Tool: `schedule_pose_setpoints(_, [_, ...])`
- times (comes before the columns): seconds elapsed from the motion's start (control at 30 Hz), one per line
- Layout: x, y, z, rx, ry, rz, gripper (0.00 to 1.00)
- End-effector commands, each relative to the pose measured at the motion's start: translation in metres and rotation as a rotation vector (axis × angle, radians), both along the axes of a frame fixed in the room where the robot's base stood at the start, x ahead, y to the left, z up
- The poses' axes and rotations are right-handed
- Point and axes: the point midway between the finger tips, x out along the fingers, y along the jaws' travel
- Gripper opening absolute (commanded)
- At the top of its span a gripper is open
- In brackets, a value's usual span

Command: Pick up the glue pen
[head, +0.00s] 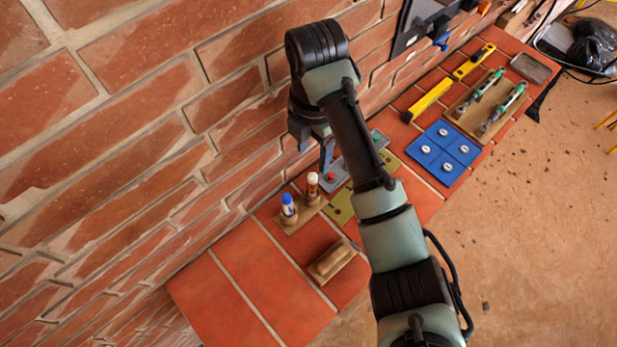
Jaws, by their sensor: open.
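Two short capped tubes stand upright in a small brown holder (297,217) on the tiled ledge, close to the brick wall. One tube (288,207) is pale with a blue cap; the other tube (312,187) is orange-brown with a white cap. I cannot tell for sure which is the glue pen. My gripper (325,165) points down near the wall, above and a little beyond the two tubes, apart from them. It is open and partly hidden by my arm. I see nothing in it.
A wooden block (332,262) lies near the ledge's front edge. A blue plate with white discs (443,152), a yellow tool (427,100) and a board with green-handled tools (489,104) lie farther right. The ledge's near left end is bare. My arm hides the middle.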

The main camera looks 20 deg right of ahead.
Motion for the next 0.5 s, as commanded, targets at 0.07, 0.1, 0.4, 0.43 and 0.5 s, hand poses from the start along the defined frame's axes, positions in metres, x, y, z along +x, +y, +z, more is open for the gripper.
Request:
schedule_pose_setpoints(0.07, [0.000, 0.002, -0.023, 0.003, 0.002, 0.002, 0.60])
schedule_pose_setpoints(0.1, [0.000, 0.002, -0.030, 0.002, 0.001, 0.001, 0.60])
schedule_pose_setpoints(0.4, [0.000, 0.001, -0.059, 0.000, 0.000, -0.001, 0.60])
schedule_pose_setpoints(0.43, [0.000, 0.001, -0.061, 0.000, 0.000, -0.001, 0.60])
schedule_pose_setpoints(0.5, [0.000, 0.001, -0.064, 0.000, 0.000, 0.000, 0.60])
